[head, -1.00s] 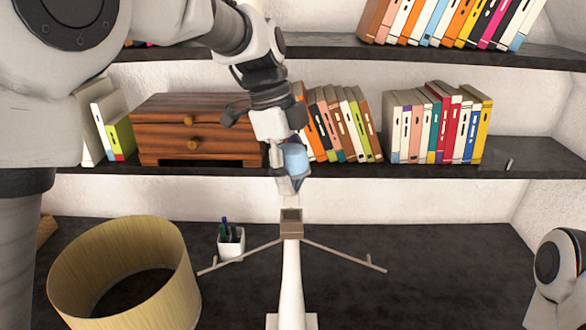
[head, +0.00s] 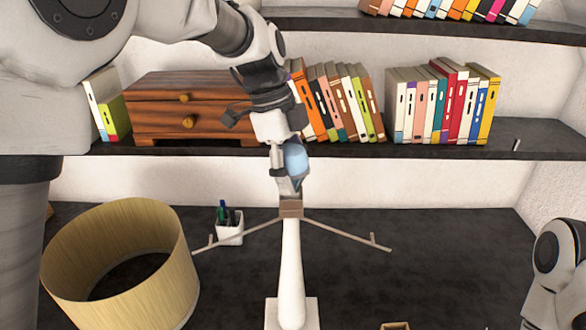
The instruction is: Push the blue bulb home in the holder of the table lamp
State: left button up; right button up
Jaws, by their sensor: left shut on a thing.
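The table lamp (head: 291,268) stands upright in the middle, with a white stem and two thin arms spread out near its top. Its brown square holder (head: 291,209) sits on top of the stem. My left gripper (head: 290,176) points down and is shut on the blue bulb (head: 296,158). The bulb's lower end is just above or at the holder's opening; the gripper hides the exact contact. My right gripper is out of view; only part of my right arm shows at the lower right.
A round tan lampshade (head: 122,270) stands on the dark desk at the left. A white pen cup (head: 229,226) is behind the lamp's left arm. A shelf (head: 350,151) behind carries books and a wooden drawer box (head: 190,107). The desk right of the lamp is mostly clear.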

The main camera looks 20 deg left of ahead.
pick_arm(q)
jog(key=shift+s+r, duration=0.1)
jog(key=shift+f, duration=0.2)
dwell(0.4)
jog(key=o, duration=1.2)
jog(key=v, duration=1.2)
